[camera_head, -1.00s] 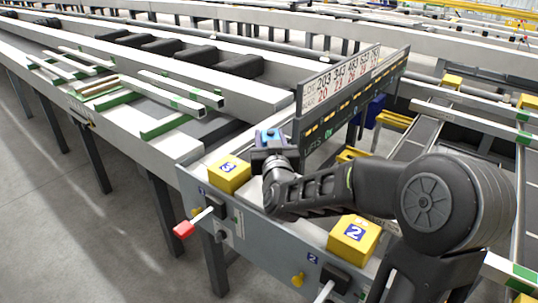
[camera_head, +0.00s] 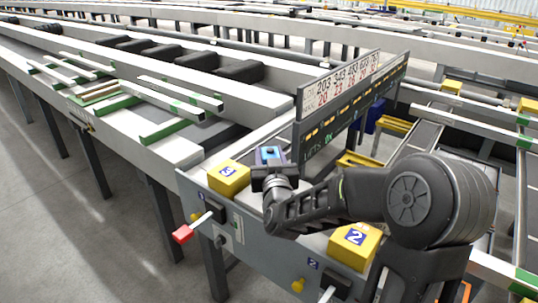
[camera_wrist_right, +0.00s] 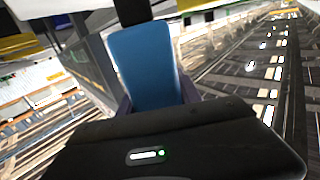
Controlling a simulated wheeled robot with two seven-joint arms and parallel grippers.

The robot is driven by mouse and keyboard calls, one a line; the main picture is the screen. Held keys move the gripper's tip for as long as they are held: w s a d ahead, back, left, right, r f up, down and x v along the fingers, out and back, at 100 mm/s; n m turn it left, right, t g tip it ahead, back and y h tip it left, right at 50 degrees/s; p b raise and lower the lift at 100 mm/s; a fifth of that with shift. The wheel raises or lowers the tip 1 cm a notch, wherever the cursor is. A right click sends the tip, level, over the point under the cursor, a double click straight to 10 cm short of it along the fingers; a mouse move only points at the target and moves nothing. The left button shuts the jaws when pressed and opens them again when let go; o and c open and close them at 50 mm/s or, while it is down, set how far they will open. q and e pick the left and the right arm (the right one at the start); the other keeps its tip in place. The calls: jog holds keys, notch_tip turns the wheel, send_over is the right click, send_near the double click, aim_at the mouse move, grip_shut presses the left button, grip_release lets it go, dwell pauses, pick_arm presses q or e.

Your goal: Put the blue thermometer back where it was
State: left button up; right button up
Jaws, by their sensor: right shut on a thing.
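The blue thermometer (camera_head: 269,154) is in my right gripper (camera_head: 271,165), above the console between the yellow block marked 3 and the dark sign board. In the right wrist view the thermometer (camera_wrist_right: 146,66) is a blue block with a dark part at its top, and it sits between the fingers of my right gripper (camera_wrist_right: 149,98). The gripper is shut on it. The hand hides its lower part. I cannot tell whether the thermometer touches anything beneath it. My left gripper is in no view.
The yellow block marked 3 (camera_head: 228,178) stands just left of my right gripper, and the block marked 2 (camera_head: 354,243) lies below my forearm. The sign board (camera_head: 350,105) rises close on the right. A red-handled lever (camera_head: 183,233) sticks out of the console front (camera_head: 258,255).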

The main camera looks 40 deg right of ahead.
jog(key=o, duration=1.4)
jog(key=shift+c, duration=0.2)
jog(key=shift+r+p, duration=0.2)
jog(key=shift+p, duration=0.1)
jog(key=shift+s+a+f, duration=0.1)
jog(key=shift+s+a, duration=0.1)
jog(key=shift+s, duration=0.1)
jog(key=v, duration=0.4)
jog(key=shift+s+a, duration=0.1)
jog(key=shift+s, duration=0.15)
jog(key=b+v, duration=0.6)
jog(key=b, duration=0.4)
jog(key=shift+s+a+b, duration=0.2)
jog(key=shift+s+b, duration=0.15)
jog(key=shift+b, duration=0.05)
